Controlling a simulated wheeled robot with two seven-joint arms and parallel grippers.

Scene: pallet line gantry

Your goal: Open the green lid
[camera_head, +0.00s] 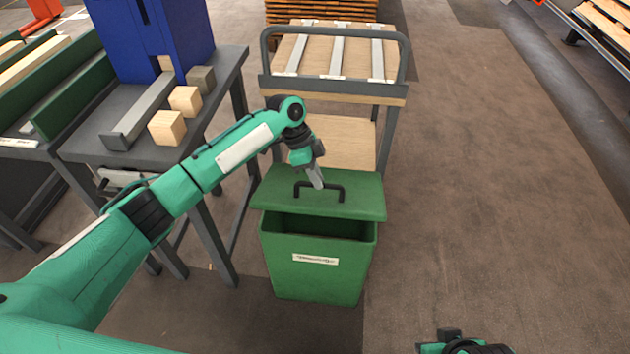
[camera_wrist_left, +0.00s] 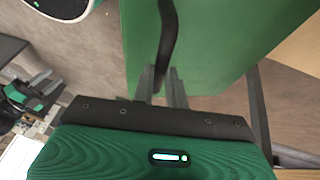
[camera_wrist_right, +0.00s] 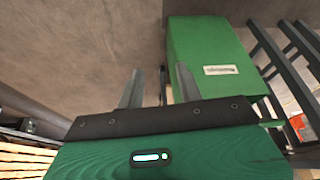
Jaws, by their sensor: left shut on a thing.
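The green lid (camera_head: 280,188) is over the green bin (camera_head: 318,277), with its front edge apart from the bin's front rim, and a strip of the dark inside shows between them. A black handle (camera_head: 341,190) stands on the lid. My left gripper (camera_head: 318,183) is shut on this handle. In the left wrist view the handle (camera_wrist_left: 168,40) runs between the fingertips (camera_wrist_left: 164,76), with the lid (camera_wrist_left: 215,45) behind. My right gripper (camera_wrist_right: 160,82) is open and empty. The bin (camera_wrist_right: 205,48) shows beyond it in the right wrist view.
A cart (camera_head: 335,90) with wooden shelves stands right behind the bin. A grey table (camera_head: 115,150) with wooden blocks (camera_head: 168,128) and a blue cabinet (camera_head: 150,40) is at left. The floor to the right of the bin is clear.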

